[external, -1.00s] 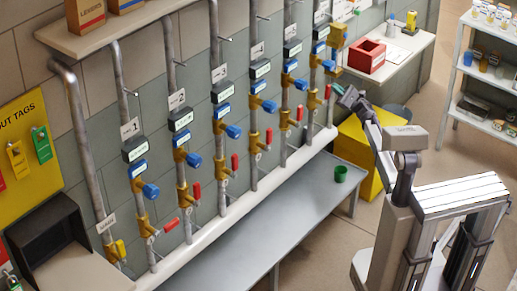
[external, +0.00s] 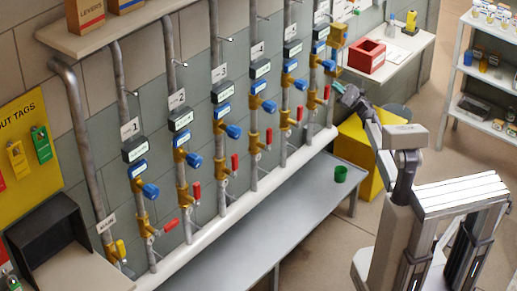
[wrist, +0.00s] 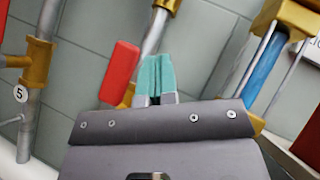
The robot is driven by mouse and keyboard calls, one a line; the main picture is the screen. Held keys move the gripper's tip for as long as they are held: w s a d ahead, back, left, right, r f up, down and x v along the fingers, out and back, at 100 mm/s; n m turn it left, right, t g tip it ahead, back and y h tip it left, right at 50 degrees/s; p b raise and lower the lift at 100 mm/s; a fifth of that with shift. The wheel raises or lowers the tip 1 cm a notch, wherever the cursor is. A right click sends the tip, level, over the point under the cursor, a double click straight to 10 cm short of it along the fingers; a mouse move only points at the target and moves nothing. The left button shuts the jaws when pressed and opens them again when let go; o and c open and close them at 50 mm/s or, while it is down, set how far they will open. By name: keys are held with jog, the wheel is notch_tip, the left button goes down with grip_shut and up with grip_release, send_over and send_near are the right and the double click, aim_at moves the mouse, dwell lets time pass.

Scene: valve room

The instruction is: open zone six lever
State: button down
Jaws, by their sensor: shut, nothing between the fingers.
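The sixth pipe from the numbered left end stands at the far right of the row, with a red lever (external: 327,92) low on it. In the wrist view a red lever (wrist: 120,72) slants up from a brass fitting, just left of my fingers. My gripper (external: 338,88) is beside the sixth pipe, to the right of its lever. Its teal fingers (wrist: 155,75) are together with nothing between them. I cannot tell whether they touch the lever. The lower part of the valve is hidden behind my gripper body in the wrist view.
A brass and blue valve part (wrist: 265,70) with metal rods is close on the right. A grey bench (external: 270,225) with a green cup (external: 341,174) and a yellow box (external: 362,150) lie below.

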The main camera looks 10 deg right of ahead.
jog(key=d, duration=1.2)
jog(key=shift+w, duration=0.25)
